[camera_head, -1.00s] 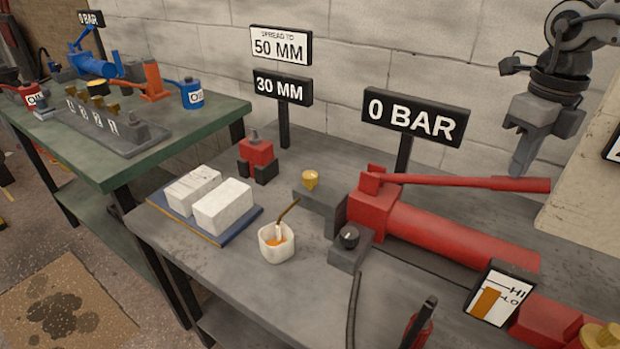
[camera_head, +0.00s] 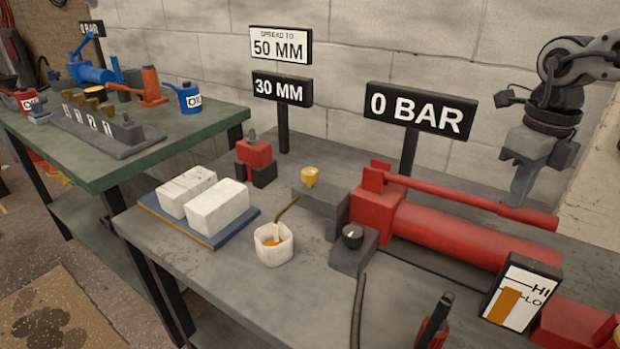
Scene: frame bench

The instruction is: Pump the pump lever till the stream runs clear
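The red pump lever (camera_head: 470,197) slopes down to the right above the red pump cylinder (camera_head: 450,238). My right gripper (camera_head: 522,190) points down at the lever's free end. Its fingertips meet the lever there in the picture; whether they grip it or only rest against it is unclear, and one finger is mostly hidden. A bent brass spout (camera_head: 287,207) points into a white cup (camera_head: 273,252) with orange liquid. A pale bit shows under the spout; I cannot tell whether it is a stream. The gauge sign (camera_head: 420,112) reads 0 BAR. My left gripper is out of view.
A dark valve block with a knob (camera_head: 352,248) stands beside the cup. An HI/LO level card (camera_head: 520,290) leans at the front right. White blocks (camera_head: 218,207) lie on a blue plate at left. A green bench (camera_head: 190,140) stands further left. The grey wall is close behind.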

